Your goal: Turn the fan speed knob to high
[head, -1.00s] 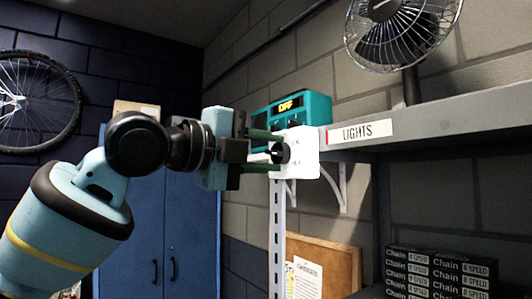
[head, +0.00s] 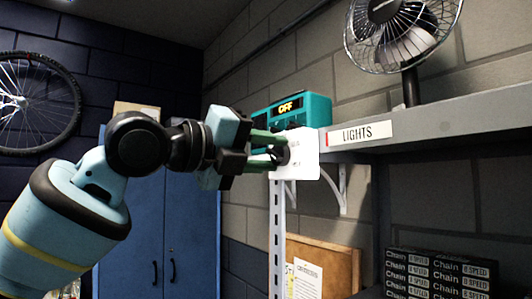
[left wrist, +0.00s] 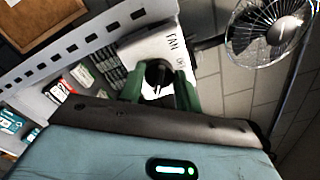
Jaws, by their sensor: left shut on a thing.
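The fan speed knob (left wrist: 158,74) is a small black knob on a white plate (head: 306,155) fixed at the near end of the shelf. In the left wrist view the plate (left wrist: 150,47) carries black lettering that reads "FAN". My left gripper (head: 272,148) has its green fingers on either side of the knob and is shut on it. The gripper is rolled at a tilt. In the left wrist view a white mark shows on the knob's face. The fan (head: 403,35) stands on the shelf. My right gripper is in neither view.
A grey shelf (head: 460,107) with a "LIGHTS" label (head: 362,133) runs right. A teal box (head: 318,108) with a lit "OFF" display sits behind the plate. Chain boxes (head: 440,275) lie below. A blue cabinet (head: 185,225) stands behind my arm.

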